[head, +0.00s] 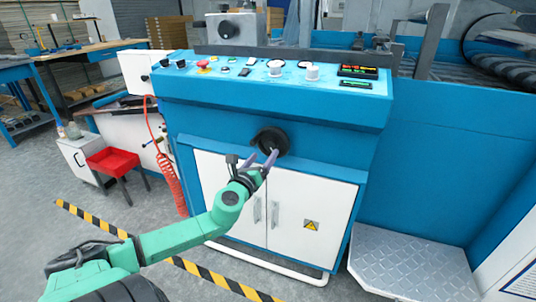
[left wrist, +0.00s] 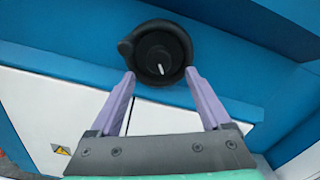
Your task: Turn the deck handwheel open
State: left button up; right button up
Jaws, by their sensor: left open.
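The deck handwheel (head: 271,141) is a black round knob on the blue front of the machine, above the white cabinet doors. In the left wrist view the handwheel (left wrist: 160,55) shows a white mark on its hub and a bump on its left rim. My left gripper (head: 262,160) is open at the handwheel. Its two purple fingers (left wrist: 160,78) point at the lower part of the wheel, one tip on each side of it. I cannot tell whether the tips touch the rim. My right gripper is not in view.
A control panel (head: 280,70) with knobs and a red button is above the wheel. White cabinet doors (head: 300,205) are below. A metal step (head: 410,262) is at the lower right.

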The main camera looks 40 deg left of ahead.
aim_at(270, 147)
pick_arm(q)
jog(key=x, duration=0.4)
jog(key=shift+w+a+b, duration=0.2)
jog(key=shift+w+b, duration=0.15)
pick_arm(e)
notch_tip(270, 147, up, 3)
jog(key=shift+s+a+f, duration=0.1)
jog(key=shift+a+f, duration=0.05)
pick_arm(q)
grip_shut()
